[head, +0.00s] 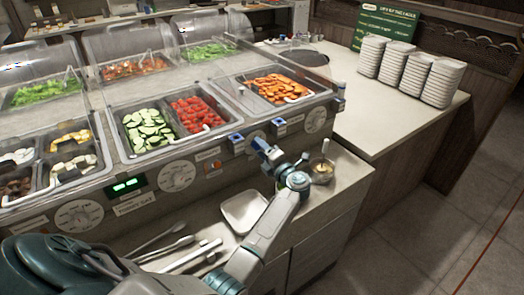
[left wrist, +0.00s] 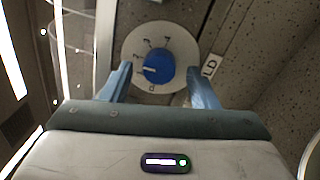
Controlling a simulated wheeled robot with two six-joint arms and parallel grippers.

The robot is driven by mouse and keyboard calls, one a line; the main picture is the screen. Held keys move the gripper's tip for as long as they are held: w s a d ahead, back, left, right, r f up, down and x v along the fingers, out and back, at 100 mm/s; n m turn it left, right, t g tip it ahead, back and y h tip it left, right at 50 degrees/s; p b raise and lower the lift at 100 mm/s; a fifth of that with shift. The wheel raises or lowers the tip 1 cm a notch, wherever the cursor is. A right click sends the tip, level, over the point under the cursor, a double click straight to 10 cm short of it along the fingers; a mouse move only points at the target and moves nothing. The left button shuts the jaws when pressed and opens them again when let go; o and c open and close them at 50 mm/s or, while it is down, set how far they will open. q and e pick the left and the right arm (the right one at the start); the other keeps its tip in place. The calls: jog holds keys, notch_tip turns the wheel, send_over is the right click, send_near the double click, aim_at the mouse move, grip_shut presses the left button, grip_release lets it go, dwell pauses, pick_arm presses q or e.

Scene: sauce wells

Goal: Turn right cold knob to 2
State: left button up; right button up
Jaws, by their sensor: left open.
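My left gripper (head: 263,148) is open in front of the counter's front panel in the head view. In the left wrist view a round blue knob (left wrist: 159,66) sits on a white dial plate (left wrist: 133,45) with dark marks. Its white pointer line lies toward the left, close to the lower-left marks; the exact number is hard to read. The two fingers stand on either side of the knob, apart from each other; I cannot tell whether they touch it. A label ending in "LD" (left wrist: 209,66) is right of the dial. In the head view the gripper partly hides this dial. My right gripper is not in view.
Other dials show on the panel: one at right (head: 316,120), one in the middle (head: 178,176), one at left (head: 80,215). A white square dish (head: 244,211), tongs (head: 165,247) and a small cup (head: 321,171) rest on the lower ledge. Plate stacks (head: 408,72) stand behind.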

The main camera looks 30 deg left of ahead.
pick_arm(q)
jog(key=b+v, duration=0.3)
jog(key=v, duration=0.7)
jog(key=shift+s+d, duration=0.15)
jog(key=shift+d, duration=0.25)
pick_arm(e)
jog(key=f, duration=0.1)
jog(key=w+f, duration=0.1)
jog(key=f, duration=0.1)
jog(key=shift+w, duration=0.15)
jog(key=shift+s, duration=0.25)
